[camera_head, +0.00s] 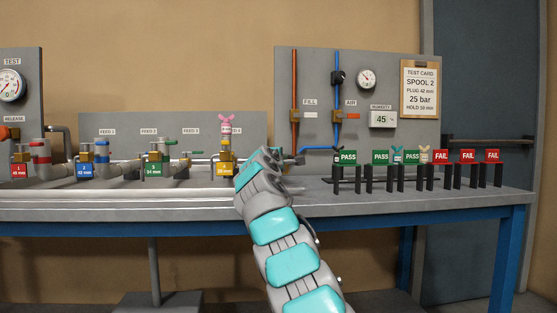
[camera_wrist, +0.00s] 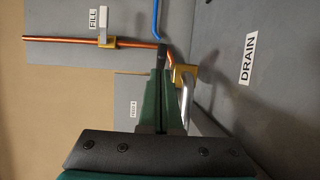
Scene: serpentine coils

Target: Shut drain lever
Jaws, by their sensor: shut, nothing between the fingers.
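My gripper (camera_wrist: 161,75) reaches forward in the wrist view with its green fingers together and nothing visible between them. Whether the fingers touch the fitting is also unclear. In the head view my wrist and arm cover the drain fitting, so the lever's position is hidden.
The FILL copper pipe (camera_head: 294,85) and the blue AIR pipe (camera_head: 337,95) run up the back panel. PASS and FAIL tag stands (camera_head: 468,157) line the bench on the right.

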